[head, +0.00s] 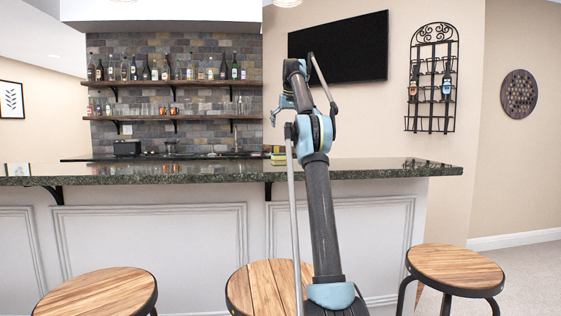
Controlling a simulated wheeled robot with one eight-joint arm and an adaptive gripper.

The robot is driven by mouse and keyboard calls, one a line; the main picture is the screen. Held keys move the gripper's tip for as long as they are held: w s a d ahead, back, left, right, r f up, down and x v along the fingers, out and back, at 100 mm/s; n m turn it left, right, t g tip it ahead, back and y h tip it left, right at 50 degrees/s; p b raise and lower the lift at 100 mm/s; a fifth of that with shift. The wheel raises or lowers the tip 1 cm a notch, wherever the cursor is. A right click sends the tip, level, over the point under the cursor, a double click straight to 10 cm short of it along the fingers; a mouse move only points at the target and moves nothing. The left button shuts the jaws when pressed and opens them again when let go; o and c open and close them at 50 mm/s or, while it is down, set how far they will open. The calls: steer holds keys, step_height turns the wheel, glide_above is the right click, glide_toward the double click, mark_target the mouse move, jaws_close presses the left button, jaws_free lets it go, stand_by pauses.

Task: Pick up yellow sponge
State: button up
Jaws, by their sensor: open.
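A small yellow and green block (278,159), which looks like the yellow sponge, sits on the dark stone bar counter (150,174), just left of my arm. It is small in the picture, and my arm may hide part of its right side. My gripper (275,112) is raised above the counter, to the left of my upper arm links. Its light blue fingers are open and nothing shows between them. It appears above the block in the picture and apart from it.
Three round wooden stools (97,293) stand in front of the bar. A small framed item (17,170) stands at the counter's left end. Bottle shelves (170,83) and a dark screen (340,50) are on the wall behind. Most of the counter top is clear.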

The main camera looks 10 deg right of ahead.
glide_above(281, 156)
steer(key=d, duration=0.1)
steer(key=f, duration=1)
steer(key=shift+w+d, duration=0.15)
steer(key=shift+w, duration=0.2)
steer(key=shift+a+x, duration=0.15)
steer(key=shift+x, duration=1.25)
steer(key=shift+a+x, duration=0.15)
steer(key=shift+x, duration=1.25)
steer(key=c, duration=0.7)
steer(key=shift+r, duration=0.15)
steer(key=shift+c, duration=0.3)
